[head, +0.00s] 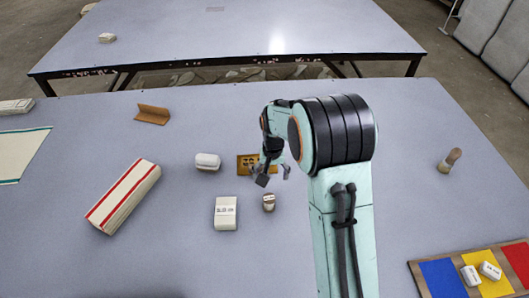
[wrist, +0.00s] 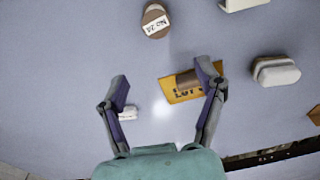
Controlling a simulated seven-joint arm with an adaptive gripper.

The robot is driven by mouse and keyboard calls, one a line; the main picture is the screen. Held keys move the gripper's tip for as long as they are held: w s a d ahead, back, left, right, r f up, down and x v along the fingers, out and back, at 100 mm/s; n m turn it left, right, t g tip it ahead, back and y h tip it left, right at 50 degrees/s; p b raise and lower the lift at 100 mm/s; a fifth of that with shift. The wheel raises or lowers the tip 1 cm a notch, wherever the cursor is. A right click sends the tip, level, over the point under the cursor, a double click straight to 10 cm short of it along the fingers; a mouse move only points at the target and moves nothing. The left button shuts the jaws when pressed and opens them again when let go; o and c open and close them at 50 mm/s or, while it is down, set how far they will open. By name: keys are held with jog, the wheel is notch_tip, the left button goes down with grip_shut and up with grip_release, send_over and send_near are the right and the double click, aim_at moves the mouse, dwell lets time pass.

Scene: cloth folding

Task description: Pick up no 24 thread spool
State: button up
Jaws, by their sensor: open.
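The no 24 thread spool (wrist: 156,20) shows at the top of the wrist view, brown with a pale face marked "No 24". In the head view a small spool (head: 268,202) stands on the table just in front of my gripper, its label too small to read. My gripper (head: 274,176) is open and empty above the table. In the wrist view the spread fingers of my gripper (wrist: 164,83) are apart from the spool, which lies beyond their tips. A lettered ochre card (head: 246,163) with a brown piece on it is partly behind the right finger in the wrist view.
A labelled white block (head: 226,212) stands left of the spool. A white rounded bundle (head: 207,161) and a brown angled piece (head: 152,114) are farther back. A coloured tray (head: 440,279) is at front right. Table right of my arm is mostly clear.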

aim_at(269, 198)
jog(key=shift+g, duration=0.5)
jog(key=f, duration=0.3)
jog(key=s+f, duration=0.1)
jog(key=f, duration=0.6)
jog(key=shift+s+a+f, duration=0.25)
jog(key=shift+s+f, duration=0.1)
jog(key=c, duration=1.1)
